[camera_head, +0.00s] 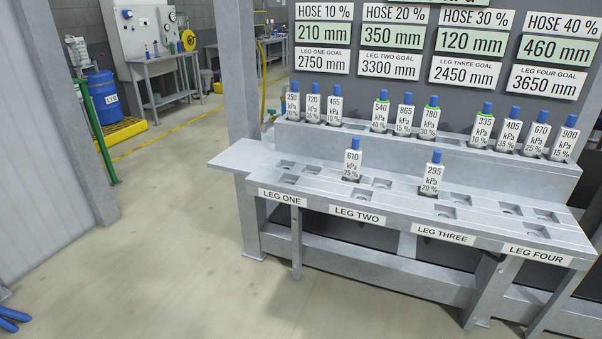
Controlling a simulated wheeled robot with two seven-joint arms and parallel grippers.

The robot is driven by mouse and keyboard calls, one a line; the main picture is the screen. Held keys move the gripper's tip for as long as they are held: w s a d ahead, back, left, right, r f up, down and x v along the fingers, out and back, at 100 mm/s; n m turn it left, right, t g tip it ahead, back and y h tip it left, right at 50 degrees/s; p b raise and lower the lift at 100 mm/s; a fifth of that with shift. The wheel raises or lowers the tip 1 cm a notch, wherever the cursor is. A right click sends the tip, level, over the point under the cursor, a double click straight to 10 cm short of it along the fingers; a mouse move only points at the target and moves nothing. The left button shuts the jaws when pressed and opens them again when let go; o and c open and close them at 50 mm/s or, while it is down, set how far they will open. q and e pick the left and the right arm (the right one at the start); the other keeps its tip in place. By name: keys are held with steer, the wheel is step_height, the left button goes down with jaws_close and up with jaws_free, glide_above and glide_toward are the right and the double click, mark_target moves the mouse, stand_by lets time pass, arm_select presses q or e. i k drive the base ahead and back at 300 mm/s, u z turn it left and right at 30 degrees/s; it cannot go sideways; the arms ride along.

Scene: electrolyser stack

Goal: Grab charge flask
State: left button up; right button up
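The charge flasks are white bottles with blue caps and kPa and percent labels. Several stand along the raised back shelf, from the 250 kPa flask (293,104) at left, past the 540 kPa flask (381,113), to the 900 kPa flask (564,141) at right. The 610 kPa flask (352,162) and the 295 kPa flask (433,177) stand upright on the lower bench deck. Blue fingers, apparently my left gripper (12,319), show at the lower left edge, far from the flasks; their opening is unclear. My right gripper is out of view.
The grey bench (235,160) has empty square recesses and plates from LEG ONE (282,197) to LEG FOUR (537,254). A goal board (420,50) stands behind. A post (234,70) rises at the bench's left. The floor in front (180,250) is clear.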

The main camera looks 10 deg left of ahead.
mark_target(352, 154)
steer(key=u, duration=1.25)
steer(key=i, duration=1.3)
steer(key=z, duration=0.6)
